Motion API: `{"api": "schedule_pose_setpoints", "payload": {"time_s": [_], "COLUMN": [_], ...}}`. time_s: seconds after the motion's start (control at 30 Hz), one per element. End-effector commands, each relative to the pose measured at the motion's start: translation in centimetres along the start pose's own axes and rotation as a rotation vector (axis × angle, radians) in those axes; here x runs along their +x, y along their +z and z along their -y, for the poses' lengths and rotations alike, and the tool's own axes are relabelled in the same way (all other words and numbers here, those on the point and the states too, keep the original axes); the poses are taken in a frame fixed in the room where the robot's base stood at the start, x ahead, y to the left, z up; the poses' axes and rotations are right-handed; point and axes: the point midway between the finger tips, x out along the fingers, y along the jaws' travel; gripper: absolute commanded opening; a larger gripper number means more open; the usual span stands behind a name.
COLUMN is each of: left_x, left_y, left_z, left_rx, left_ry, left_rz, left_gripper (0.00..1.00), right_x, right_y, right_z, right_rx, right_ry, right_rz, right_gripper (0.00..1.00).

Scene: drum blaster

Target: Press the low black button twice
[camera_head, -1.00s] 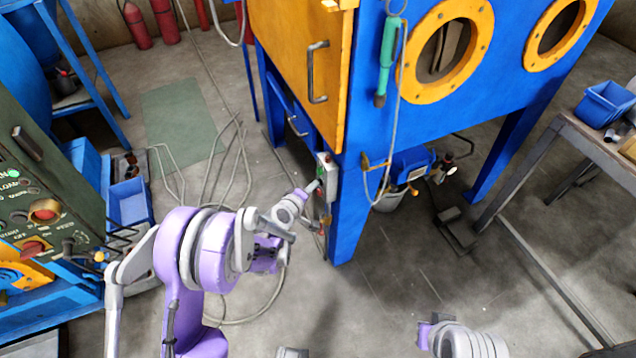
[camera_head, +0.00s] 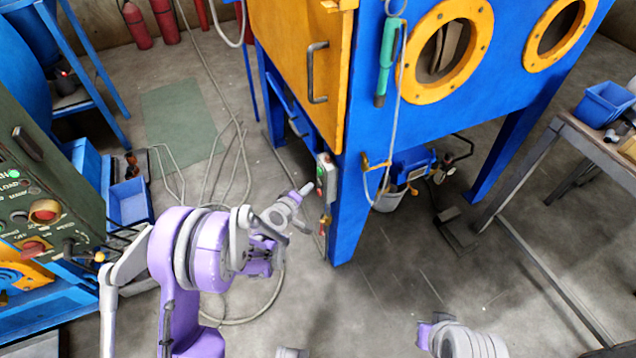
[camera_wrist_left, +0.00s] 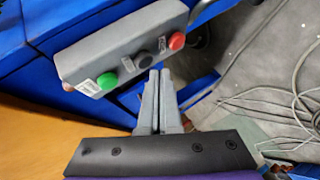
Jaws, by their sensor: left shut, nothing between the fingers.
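A grey control box (camera_head: 327,178) is fixed to the blue leg of the cabinet. In the left wrist view the box (camera_wrist_left: 130,45) carries a green button (camera_wrist_left: 107,80), a black button (camera_wrist_left: 145,59) in the middle and a red button (camera_wrist_left: 176,40). My left gripper (camera_head: 309,188) is shut and empty, its tips just left of the box in the head view. In the left wrist view its fingers (camera_wrist_left: 158,76) point toward the box, with the tips close by the black button in the picture. A small gap to the box shows in the head view.
The blue cabinet with its orange door (camera_head: 300,65) stands behind the box. A hose with a teal handle (camera_head: 386,62) hangs on its front. Cables (camera_head: 235,170) lie on the floor. A machine panel (camera_head: 35,190) stands at left and a workbench (camera_head: 590,140) at right.

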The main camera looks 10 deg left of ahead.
Motion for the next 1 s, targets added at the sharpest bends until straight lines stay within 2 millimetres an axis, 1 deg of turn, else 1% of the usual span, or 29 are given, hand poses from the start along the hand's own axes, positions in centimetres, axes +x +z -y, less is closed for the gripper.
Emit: {"api": "schedule_pose_setpoints", "payload": {"time_s": [0.53, 1.0], "left_x": [-3.3, -3.5], "left_y": [-2.4, -2.5], "left_z": [2.4, 2.5], "left_rx": [-0.001, 0.000], "left_ry": [-0.001, 0.000], "left_rz": [-0.002, 0.000], "left_gripper": [0.00, 0.00], "right_x": [-0.3, -0.3], "right_y": [-0.1, -0.1], "right_z": [0.0, 0.0], "right_rx": [0.000, 0.000], "right_ry": [0.000, 0.000], "right_rz": [-0.001, -0.001], "right_gripper": [0.00, 0.00]}}
